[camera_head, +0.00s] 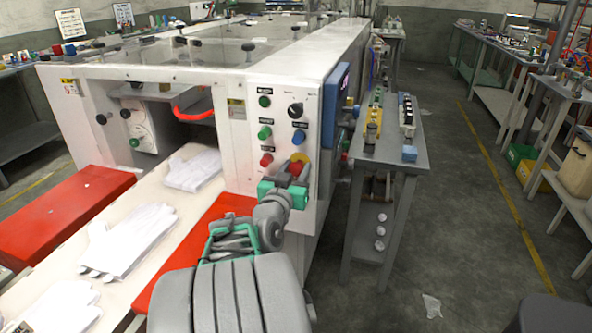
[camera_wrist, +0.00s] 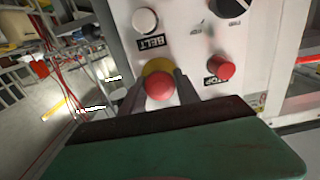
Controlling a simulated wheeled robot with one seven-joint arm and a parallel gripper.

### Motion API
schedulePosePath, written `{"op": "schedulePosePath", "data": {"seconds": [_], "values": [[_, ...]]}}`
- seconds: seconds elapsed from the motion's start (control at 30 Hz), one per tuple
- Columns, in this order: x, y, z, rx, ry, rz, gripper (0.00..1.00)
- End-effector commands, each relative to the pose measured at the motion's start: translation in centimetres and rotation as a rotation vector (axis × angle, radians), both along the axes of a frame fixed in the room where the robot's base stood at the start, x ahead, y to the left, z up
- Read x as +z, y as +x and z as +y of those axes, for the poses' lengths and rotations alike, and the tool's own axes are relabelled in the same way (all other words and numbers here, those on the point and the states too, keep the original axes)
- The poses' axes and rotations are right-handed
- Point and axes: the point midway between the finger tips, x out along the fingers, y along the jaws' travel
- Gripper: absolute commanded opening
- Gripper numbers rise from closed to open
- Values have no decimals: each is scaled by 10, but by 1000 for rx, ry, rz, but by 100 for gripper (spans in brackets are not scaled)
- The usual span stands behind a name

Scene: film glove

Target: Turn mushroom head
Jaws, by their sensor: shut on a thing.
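The mushroom head (camera_head: 295,168) is a red button on a yellow disc, low on the right of the white machine's control panel. It also shows in the wrist view (camera_wrist: 159,86), with the yellow disc behind it. My gripper (camera_head: 292,172) is at the panel, and its two dark fingers (camera_wrist: 163,90) stand on either side of the red head. The gripper is shut on the mushroom head. The green gripper body hides the lower parts of the fingers.
White gloves (camera_head: 125,240) lie on the conveyor. A grey side table (camera_head: 388,150) stands at the right, beside open floor.

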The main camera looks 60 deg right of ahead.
Motion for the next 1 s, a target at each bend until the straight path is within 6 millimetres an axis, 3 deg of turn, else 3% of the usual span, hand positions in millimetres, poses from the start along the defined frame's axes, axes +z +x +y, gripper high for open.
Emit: {"op": "schedulePosePath", "data": {"seconds": [0.3, 0.67, 1.0], "values": [[0, 0, 0, 0, 0, 0, 0], [-4, 0, 0, 0, 7, -59, 0], [-8, 0, 0, 1, 40, -274, 0]]}}
